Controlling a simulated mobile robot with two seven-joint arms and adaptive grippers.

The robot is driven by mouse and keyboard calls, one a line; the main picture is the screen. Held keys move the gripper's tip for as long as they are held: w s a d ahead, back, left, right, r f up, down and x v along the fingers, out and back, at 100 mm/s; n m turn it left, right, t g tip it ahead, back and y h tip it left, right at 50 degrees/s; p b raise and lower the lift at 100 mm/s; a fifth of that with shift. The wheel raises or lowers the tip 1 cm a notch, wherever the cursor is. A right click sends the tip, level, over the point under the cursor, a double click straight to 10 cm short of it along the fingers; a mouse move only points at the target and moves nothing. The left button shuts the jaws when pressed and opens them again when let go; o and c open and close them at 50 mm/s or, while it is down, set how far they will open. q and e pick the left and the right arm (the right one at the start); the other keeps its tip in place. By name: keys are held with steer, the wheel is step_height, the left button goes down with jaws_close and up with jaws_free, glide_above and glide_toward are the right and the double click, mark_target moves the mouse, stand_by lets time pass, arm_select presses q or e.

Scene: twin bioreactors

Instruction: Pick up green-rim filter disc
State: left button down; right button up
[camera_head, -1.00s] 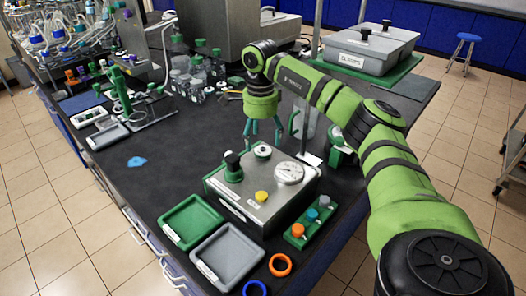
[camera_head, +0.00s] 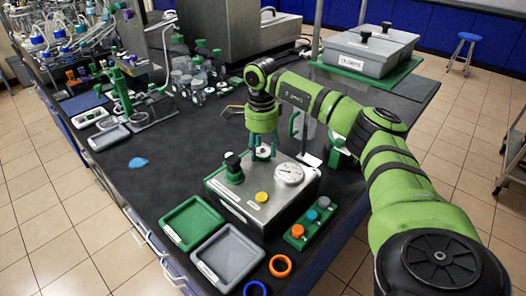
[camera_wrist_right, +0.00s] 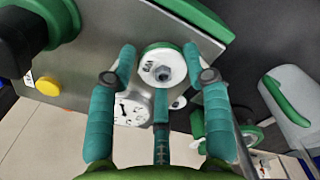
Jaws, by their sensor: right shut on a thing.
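The green-rim filter disc (camera_head: 263,153) sits at the back of the top of the steel box (camera_head: 240,205). In the right wrist view the disc (camera_wrist_right: 163,62) is round and white, with a metal nut at its centre and dark lettering. My right gripper (camera_head: 263,150) points down over it. In the right wrist view its teal fingers (camera_wrist_right: 160,68) stand on either side of the disc and are shut on it. Whether the disc is clear of the box I cannot tell. The fingers partly hide it in the head view. My left gripper is not in view.
The box also carries a dark green-based knob (camera_head: 233,166), a yellow button (camera_head: 262,197) and a gauge (camera_head: 289,174). A green tray (camera_head: 192,222), a grey tray (camera_head: 228,256) and a green rack (camera_head: 310,224) stand in front. Glass bottles (camera_head: 190,78) stand behind. The bench's left middle is mostly clear.

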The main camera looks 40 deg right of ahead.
mark_target(260, 149)
steer(key=shift+r, duration=0.1)
steer(key=shift+w+r, duration=0.15)
steer(key=shift+r, duration=0.35)
step_height(260, 149, up, 3)
steer(key=shift+a+f+b, duration=0.1)
steer(key=shift+f+b, duration=0.05)
steer(key=shift+b, duration=0.35)
steer(key=s+d+r+p, duration=0.3)
steer(key=s+d+r, duration=0.2)
steer(key=s+r, duration=0.5)
steer(key=shift+s+d, duration=0.2)
steer(key=shift+d, duration=0.2)
